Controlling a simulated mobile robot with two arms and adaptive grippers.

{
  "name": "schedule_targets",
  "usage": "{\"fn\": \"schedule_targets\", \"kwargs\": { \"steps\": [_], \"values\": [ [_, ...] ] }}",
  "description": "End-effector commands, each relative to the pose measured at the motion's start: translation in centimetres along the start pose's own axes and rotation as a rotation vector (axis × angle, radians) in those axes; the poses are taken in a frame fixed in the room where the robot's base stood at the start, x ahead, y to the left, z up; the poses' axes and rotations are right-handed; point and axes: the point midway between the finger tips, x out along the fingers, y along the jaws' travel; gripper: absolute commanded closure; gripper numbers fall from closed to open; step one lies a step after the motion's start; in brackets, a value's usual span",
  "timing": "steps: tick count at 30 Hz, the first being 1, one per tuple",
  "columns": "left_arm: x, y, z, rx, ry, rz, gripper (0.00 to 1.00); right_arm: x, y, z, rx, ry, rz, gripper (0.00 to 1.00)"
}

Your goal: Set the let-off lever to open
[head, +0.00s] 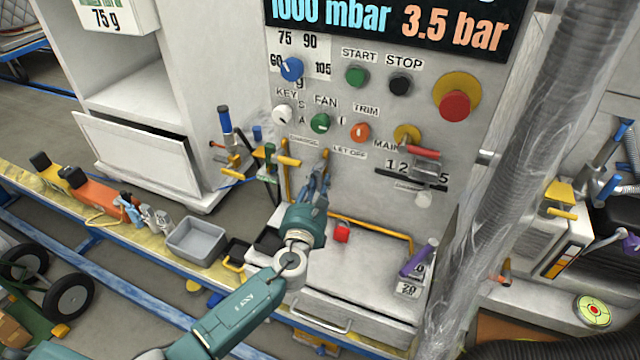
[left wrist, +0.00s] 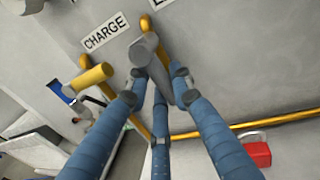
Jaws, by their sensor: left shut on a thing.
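The let-off lever (left wrist: 146,47) has a grey handle beside a yellow bar on the panel, below the LET OFF label in the head view. My left gripper (head: 318,174) is at this lever, its blue fingers closed around the grey handle, as the left wrist view (left wrist: 160,78) shows. The fingers hide part of the handle, and I cannot tell the lever's exact setting. The yellow-handled charge lever (head: 288,161) stands just to the left, apart from my fingers; it also shows in the left wrist view (left wrist: 92,78). My right gripper is not in view.
A purple-handled lever (head: 418,259) stands further right. A blue-handled lever (head: 225,120) is at the left. Knobs and the red stop button (head: 454,105) are above.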

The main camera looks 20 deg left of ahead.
Motion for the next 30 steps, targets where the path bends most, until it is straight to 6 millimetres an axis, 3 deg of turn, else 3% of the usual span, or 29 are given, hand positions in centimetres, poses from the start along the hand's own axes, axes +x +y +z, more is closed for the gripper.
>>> {"fn": "schedule_targets", "kwargs": {
  "steps": [21,22,24,30],
  "values": [
    [0.06,0.31,0.04,0.072,-0.014,0.0,1.0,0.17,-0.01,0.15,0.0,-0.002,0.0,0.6],
    [0.06,0.31,0.04,0.072,-0.014,0.0,0.72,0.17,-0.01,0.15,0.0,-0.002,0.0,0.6],
    [0.06,0.31,0.04,0.072,-0.014,0.0,0.59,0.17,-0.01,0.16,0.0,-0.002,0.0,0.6],
    [0.05,0.3,0.04,0.07,-0.013,0.0,0.59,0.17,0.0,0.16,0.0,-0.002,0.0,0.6]
  ]
}}
